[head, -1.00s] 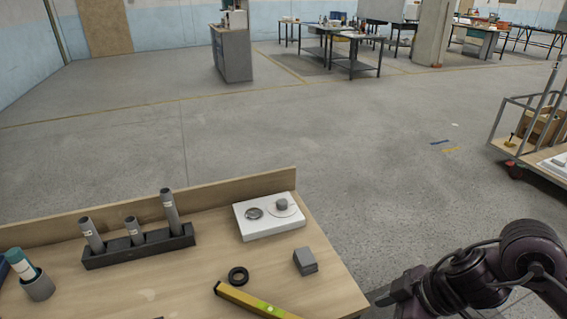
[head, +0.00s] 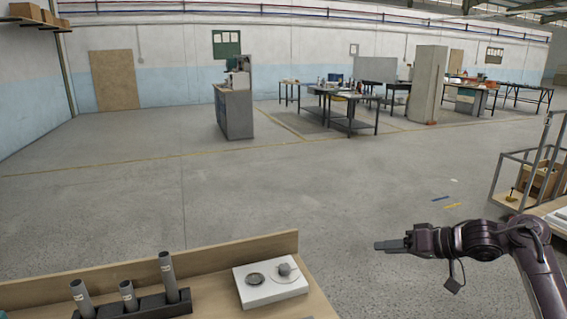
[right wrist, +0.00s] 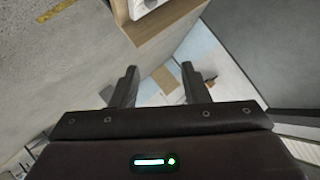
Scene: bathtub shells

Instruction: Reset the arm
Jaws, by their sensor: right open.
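My right arm comes in from the right in the head view, and its gripper (head: 390,245) is raised over the floor, to the right of the wooden table (head: 225,255). The right wrist view shows the two fingers of the right gripper (right wrist: 165,85) apart, with nothing between them. My left gripper is not in view.
On the table are a black holder (head: 150,305) with grey cylinders (head: 168,275) and a white plate (head: 270,284) with round pieces on it. A cart (head: 530,185) stands at the right. Open floor (head: 330,190) lies beyond the table, with workbenches (head: 350,108) far back.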

